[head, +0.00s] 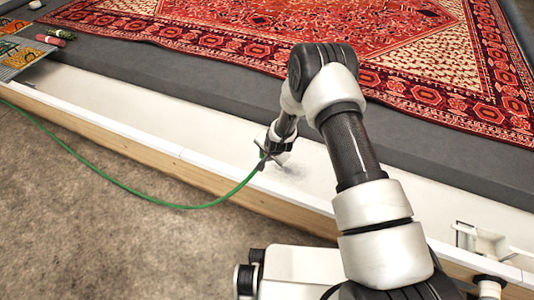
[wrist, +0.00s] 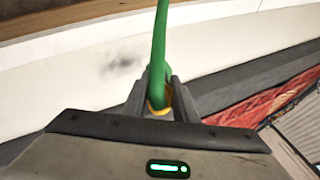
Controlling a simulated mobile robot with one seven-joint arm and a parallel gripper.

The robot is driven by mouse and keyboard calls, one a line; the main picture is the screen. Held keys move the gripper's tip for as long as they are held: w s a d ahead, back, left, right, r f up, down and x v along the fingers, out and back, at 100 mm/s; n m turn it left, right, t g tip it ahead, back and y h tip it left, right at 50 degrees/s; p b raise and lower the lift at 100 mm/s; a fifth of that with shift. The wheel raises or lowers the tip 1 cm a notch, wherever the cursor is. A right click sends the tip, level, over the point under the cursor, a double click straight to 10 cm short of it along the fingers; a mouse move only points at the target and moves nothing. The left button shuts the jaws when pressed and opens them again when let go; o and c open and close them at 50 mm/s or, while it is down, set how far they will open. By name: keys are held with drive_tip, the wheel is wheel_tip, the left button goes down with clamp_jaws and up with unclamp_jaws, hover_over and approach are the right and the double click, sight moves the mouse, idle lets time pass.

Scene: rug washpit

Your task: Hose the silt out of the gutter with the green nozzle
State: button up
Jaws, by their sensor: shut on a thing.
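My gripper (head: 263,160) is shut on the green nozzle (wrist: 159,88), low over the gutter. In the wrist view the nozzle's green body and a yellow-orange collar show between the fingers; its tip is hidden. The green hose (head: 160,203) runs from it in a slack curve to the left edge of the head view. The gutter (head: 130,100) is a long white channel, mostly clean on the left. A faint grey patch (head: 292,172) lies on its floor beside my gripper. A dark smudge (wrist: 121,66) shows in the wrist view; I cannot tell silt from shadow there. No water spray is visible.
A red patterned rug (head: 420,50) lies on the dark grey floor (head: 215,68) behind the gutter. A wooden board (head: 140,147) edges its near side. A white fitting (head: 488,242) sits in the gutter at right. Small coloured items (head: 61,34) lie at the upper left.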

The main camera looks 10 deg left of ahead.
drive_tip(key=shift+f+b, duration=1.25)
drive_tip(key=shift+f, duration=1.05)
drive_tip(key=s+d+r+p, duration=0.2)
drive_tip(key=s+d+p, duration=0.1)
drive_tip(key=d, duration=0.9)
drive_tip(key=s+d+r+p, duration=0.2)
drive_tip(key=s+d, duration=0.3)
drive_tip(key=d, duration=0.8)
drive_tip(key=shift+p, duration=0.5)
idle(1.8)
drive_tip(key=shift+r, duration=0.2)
